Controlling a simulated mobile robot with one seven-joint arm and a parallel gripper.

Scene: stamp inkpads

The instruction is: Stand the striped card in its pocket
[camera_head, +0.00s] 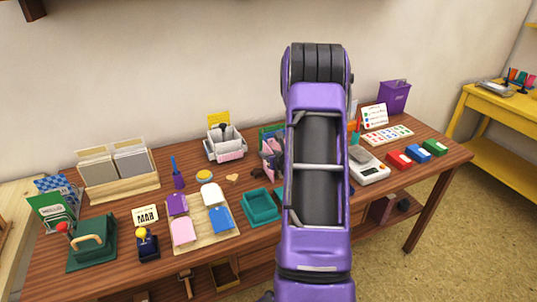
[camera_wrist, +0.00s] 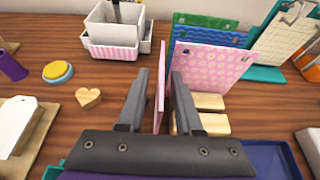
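A thin pink card (camera_wrist: 160,88) stands nearly edge-on between the fingers of my gripper (camera_wrist: 158,86) in the wrist view. A gap shows on each side of it, so the fingers look open around it. Its face is too foreshortened to tell whether it is striped. Just to its right stands a pink patterned card (camera_wrist: 208,72). Part of a teal base (camera_wrist: 266,73) shows; the pocket is not clear.
Wooden blocks (camera_wrist: 205,122) lie right of the fingers. A white organiser (camera_wrist: 120,25) with a pink-striped front stands behind left. A wooden heart (camera_wrist: 88,98) and a yellow-topped round pad (camera_wrist: 57,70) lie left. A teal tray (camera_head: 262,220) sits in front. Some bare tabletop lies around the heart.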

